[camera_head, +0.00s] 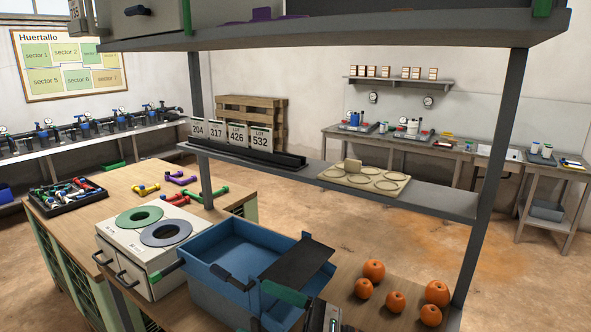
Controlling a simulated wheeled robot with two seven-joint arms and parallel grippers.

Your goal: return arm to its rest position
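Neither of my grippers can be made out in the head view, and I see no arm that I can tell as mine. A blue bin (222,297) stands at the bottom middle, with an open blue tray top. A dark flat panel (300,258) slants over its right side. A dark device with a small green light (332,322) is cut off by the bottom edge; I cannot tell what it is.
A two-tier grey shelf (440,199) crosses in front, with posts at both sides. A white box with two round openings (147,262) stands left of the bin. Several orange fruits (374,271) lie at right. A wooden table (123,187) holds colored fittings.

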